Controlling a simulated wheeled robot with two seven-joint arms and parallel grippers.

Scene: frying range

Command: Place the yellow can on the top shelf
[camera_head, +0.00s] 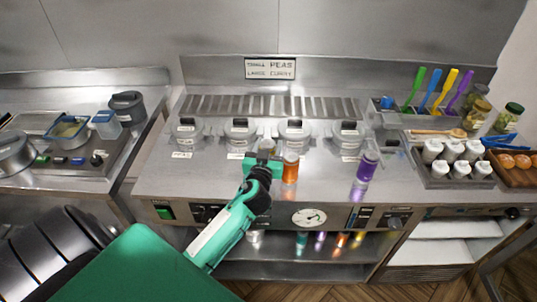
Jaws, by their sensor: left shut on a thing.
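My left gripper (264,158) is over the steel counter in the middle of the range. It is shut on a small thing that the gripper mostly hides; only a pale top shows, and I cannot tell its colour. An orange can (290,168) stands upright on the counter just right of the gripper. A purple can (366,167) stands farther right. On the shelf under the counter are several small coloured cans, among them a yellowish one (358,239) at the right of the row. My right gripper is not in view.
Several lidded pots (240,133) line the back of the counter. A rack of white-lidded jars (455,180) and coloured-handled utensils (431,90) are at the right. A side counter (112,195) with containers is at the left. The counter front between the cans is clear.

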